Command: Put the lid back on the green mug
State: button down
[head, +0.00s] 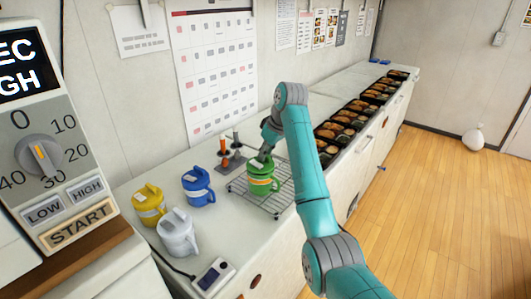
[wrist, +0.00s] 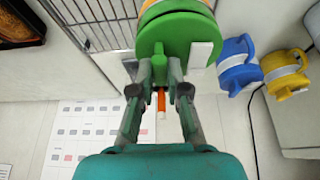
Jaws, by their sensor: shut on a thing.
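The green mug (head: 264,187), with a pale and an orange band, stands upright on the wire rack (head: 240,187). Its round green lid (wrist: 172,30) is at the top of the mug in the wrist view, with a white patch at its side. My gripper (wrist: 160,70) is shut on the lid; its fingers come in from below in that view. In the head view my gripper (head: 265,157) is directly above the mug, and the lid (head: 261,163) is at the mug's rim. I cannot tell whether the lid touches the rim or sits level, as the fingers hide part of it.
A blue mug (head: 198,187), a yellow mug (head: 150,205) and a white mug (head: 178,234) stand left of the rack. A holder with orange-handled tools (head: 229,161) is behind it. Bento trays (head: 333,137) line the counter at right.

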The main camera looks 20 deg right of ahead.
jog(key=shift+f, duration=0.1)
dwell(0.7)
jog(key=c, duration=0.6)
grip_release()
jog(key=shift+r, duration=3.5)
grip_shut()
